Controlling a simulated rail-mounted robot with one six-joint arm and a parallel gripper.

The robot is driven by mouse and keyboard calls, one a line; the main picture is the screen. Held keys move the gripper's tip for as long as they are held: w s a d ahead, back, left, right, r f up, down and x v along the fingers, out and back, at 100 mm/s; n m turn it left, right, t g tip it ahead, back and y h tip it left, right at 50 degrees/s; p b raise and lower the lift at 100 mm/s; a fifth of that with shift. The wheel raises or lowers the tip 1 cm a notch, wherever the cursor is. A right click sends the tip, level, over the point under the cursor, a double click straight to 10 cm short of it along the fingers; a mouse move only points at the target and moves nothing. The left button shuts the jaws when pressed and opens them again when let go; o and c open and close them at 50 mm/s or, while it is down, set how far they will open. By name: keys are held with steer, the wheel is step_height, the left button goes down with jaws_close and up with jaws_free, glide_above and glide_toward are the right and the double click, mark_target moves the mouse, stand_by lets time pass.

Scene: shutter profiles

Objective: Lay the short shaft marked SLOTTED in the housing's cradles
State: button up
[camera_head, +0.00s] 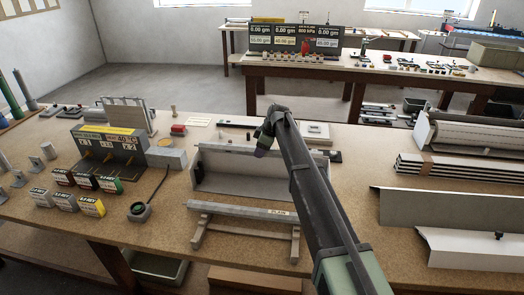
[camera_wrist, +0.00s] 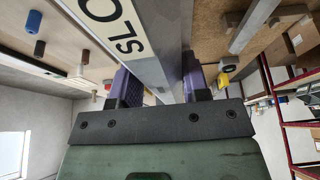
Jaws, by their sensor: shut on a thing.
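In the wrist view, the grey shaft (camera_wrist: 152,72) carries a white label with the letters SLO showing; the rest is cut off by the frame. My gripper (camera_wrist: 160,82) has its purple fingers on either side of this shaft, shut on it. In the head view, my gripper (camera_head: 264,148) is above the back of the pale, open housing (camera_head: 235,172). My arm hides the housing's right part, and I cannot clearly make out the held shaft or the cradles there. A shaft marked PLAIN (camera_head: 245,208) lies on a stand (camera_head: 197,236) in front of the housing.
Left of the housing stand a display unit (camera_head: 108,148), several small labelled boxes (camera_head: 92,206) and a dark round device (camera_head: 138,210). Long pale profiles (camera_head: 425,208) lie on the right. Bare tabletop shows around the stand.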

mark_target(271, 156)
steer(key=shift+f+b, duration=5.9)
steer(key=shift+f, duration=0.15)
steer(key=shift+f+b, duration=0.35)
steer(key=shift+b, duration=0.05)
steer(key=shift+s, duration=0.1)
steer(key=o, duration=1.2)
steer(key=shift+f, duration=0.1)
steer(key=shift+c, duration=0.2)
steer(key=shift+o, duration=0.2)
steer(key=p+v, duration=1)
steer(key=v, duration=0.1)
